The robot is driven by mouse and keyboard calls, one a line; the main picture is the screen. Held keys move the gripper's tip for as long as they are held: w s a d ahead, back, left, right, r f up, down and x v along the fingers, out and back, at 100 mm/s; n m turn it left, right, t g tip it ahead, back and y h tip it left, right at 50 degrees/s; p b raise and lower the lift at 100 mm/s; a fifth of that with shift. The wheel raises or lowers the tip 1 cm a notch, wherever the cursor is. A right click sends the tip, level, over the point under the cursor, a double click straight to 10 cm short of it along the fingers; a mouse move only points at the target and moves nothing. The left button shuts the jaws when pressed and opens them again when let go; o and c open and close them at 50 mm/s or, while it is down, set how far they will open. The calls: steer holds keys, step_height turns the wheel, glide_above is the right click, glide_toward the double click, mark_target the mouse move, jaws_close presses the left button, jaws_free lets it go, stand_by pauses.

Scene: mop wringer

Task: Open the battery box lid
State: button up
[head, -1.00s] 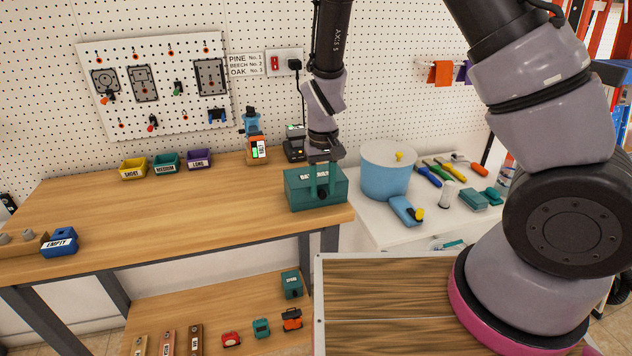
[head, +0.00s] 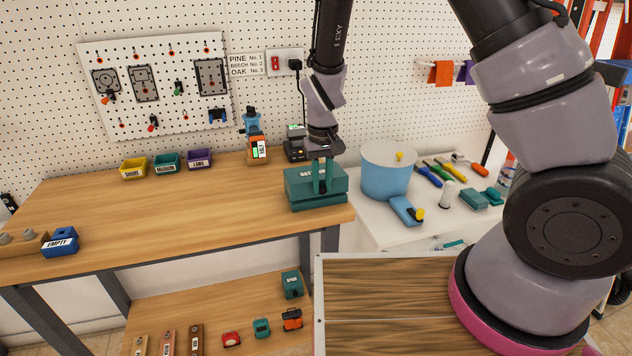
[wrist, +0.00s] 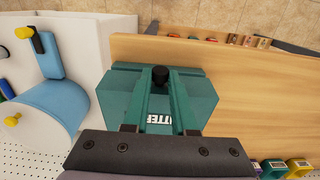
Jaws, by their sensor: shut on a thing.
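The teal battery box (head: 300,200) stands at the right front corner of the wooden workbench. Its teal lid (head: 338,181) carries a white label, partly covered by my fingers; the lid also shows in the wrist view (wrist: 200,98). My gripper (head: 322,190) reaches down from above over the front of the box. In the wrist view its two teal fingers (wrist: 160,78) are closed on a black knob (wrist: 160,72) at the lid's front edge. A seam shows along the box front below the lid; the lid seems slightly raised there. The inside of the box is hidden.
A blue drum (head: 384,178) stands on the white table just right of the box. A charger (head: 294,150) and an orange-and-blue tool (head: 256,142) stand behind it. The bench left of the box is clear. Small bins (head: 167,163) line the back.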

steer(key=shift+w+a+r, duration=0.1)
steer(key=shift+w+r, duration=0.15)
steer(key=shift+r, duration=0.4)
steer(key=shift+r, duration=0.1)
steer(key=shift+w+a+r, duration=0.2)
steer(key=shift+w+r, duration=0.5)
steer(key=shift+r, duration=0.35)
steer(key=shift+w+a+r, duration=0.25)
steer(key=shift+w+r, duration=0.65)
steer(key=shift+r, duration=0.05)
steer(key=shift+w, duration=0.15)
